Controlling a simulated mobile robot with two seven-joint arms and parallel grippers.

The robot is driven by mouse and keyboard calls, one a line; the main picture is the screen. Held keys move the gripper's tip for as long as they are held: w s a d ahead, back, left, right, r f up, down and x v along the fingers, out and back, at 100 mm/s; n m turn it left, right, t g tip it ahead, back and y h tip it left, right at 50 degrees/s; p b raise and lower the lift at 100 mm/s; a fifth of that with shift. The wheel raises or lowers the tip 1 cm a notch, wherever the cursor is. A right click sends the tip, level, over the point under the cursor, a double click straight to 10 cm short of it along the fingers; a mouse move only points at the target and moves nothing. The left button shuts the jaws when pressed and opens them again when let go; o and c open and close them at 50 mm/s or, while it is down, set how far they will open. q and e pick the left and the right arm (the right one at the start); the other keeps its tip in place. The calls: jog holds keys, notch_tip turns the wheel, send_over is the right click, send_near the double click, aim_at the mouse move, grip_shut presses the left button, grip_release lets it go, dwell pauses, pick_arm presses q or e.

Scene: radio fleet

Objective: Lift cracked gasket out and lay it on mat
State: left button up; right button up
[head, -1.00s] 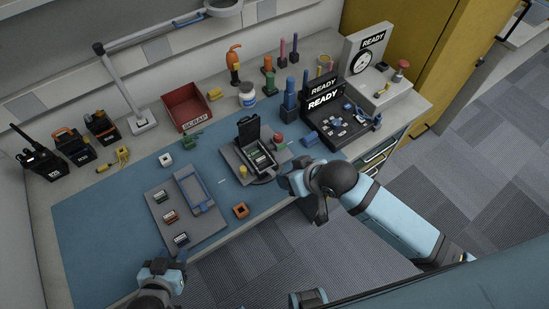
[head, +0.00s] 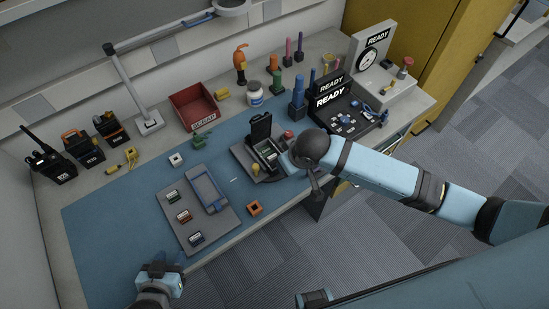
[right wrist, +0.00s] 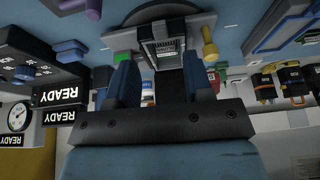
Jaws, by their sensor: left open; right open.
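An open dark case (head: 262,130) stands on a grey fixture (head: 243,153) with its lid raised. It holds a pale green and white insert (head: 268,150), also in the right wrist view (right wrist: 163,47). I cannot make out a cracked gasket in it. My right gripper (head: 288,164) is beside the case's right side, partly hidden by my wrist. In the right wrist view its two blue fingers (right wrist: 160,80) are apart and empty, with the case beyond them. My left gripper (head: 170,268) is open over the front left of the blue mat (head: 110,220).
A grey tray (head: 222,222) with several small modules lies left of the fixture. A red scrap bin (head: 193,105) stands behind; READY displays (head: 331,97) stand right. The mat's left part is clear.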

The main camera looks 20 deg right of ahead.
jog(key=shift+p+x, duration=0.35)
jog(key=shift+x, duration=2.45)
grip_shut()
